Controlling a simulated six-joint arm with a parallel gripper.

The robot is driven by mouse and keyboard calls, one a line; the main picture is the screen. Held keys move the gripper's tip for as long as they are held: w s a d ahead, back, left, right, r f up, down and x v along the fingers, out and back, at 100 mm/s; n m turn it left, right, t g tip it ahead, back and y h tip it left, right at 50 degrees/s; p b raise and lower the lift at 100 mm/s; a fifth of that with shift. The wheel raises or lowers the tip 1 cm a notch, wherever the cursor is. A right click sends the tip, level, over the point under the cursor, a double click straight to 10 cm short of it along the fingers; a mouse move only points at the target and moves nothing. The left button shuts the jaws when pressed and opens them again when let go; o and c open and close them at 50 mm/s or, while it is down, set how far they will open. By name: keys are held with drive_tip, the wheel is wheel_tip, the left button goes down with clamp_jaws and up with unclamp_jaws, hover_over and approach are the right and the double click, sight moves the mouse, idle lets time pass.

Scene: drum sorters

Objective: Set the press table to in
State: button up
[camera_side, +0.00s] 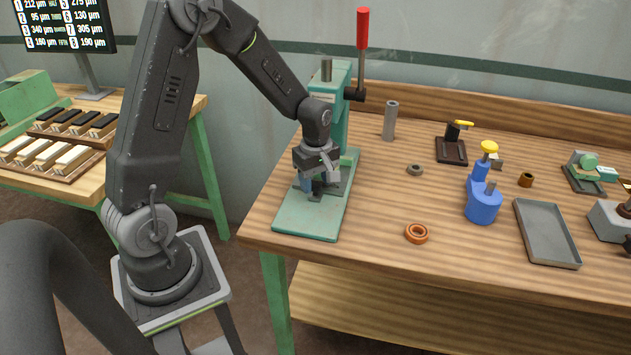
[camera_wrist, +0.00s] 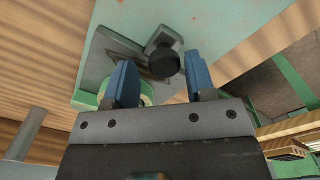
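The green press (camera_side: 340,115) stands at the left end of the bench with its red lever (camera_side: 362,28) upright. Its flat green base (camera_side: 300,215) reaches toward the front edge. The press table (camera_wrist: 118,50) is a grey plate on the base in the wrist view, with a black round knob (camera_wrist: 165,62) at one end. In the side view my gripper hides most of it. My gripper (camera_side: 318,188) is low over the base, pointing down. In the wrist view its blue fingers (camera_wrist: 161,84) are apart, one on each side of the knob, with visible gaps; I cannot tell their height relative to it.
A grey cylinder (camera_side: 390,121), a grey ring (camera_side: 415,170) and an orange ring (camera_side: 416,233) stand right of the press. Farther right are a blue tool (camera_side: 482,200) and a grey tray (camera_side: 546,233). The bench front between press and orange ring is clear.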

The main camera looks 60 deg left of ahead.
drive_tip(key=shift+o, duration=0.5)
drive_tip(key=shift+s+d, duration=0.1)
drive_tip(key=shift+r, duration=0.1)
wheel_tip(320, 180, up, 14)
drive_tip(key=s+d+r+m+t, duration=0.2)
drive_tip(key=s+d+r+m, duration=0.1)
drive_tip(key=s+d+m, duration=0.3)
drive_tip(key=s+d+r+m+t, duration=0.3)
drive_tip(key=s+d+m, duration=0.4)
drive_tip(key=s+m, duration=0.3)
drive_tip(key=shift+s+d+m+t, duration=0.2)
drive_tip(key=shift+s+m+t, duration=0.1)
drive_tip(key=shift+m, duration=0.7)
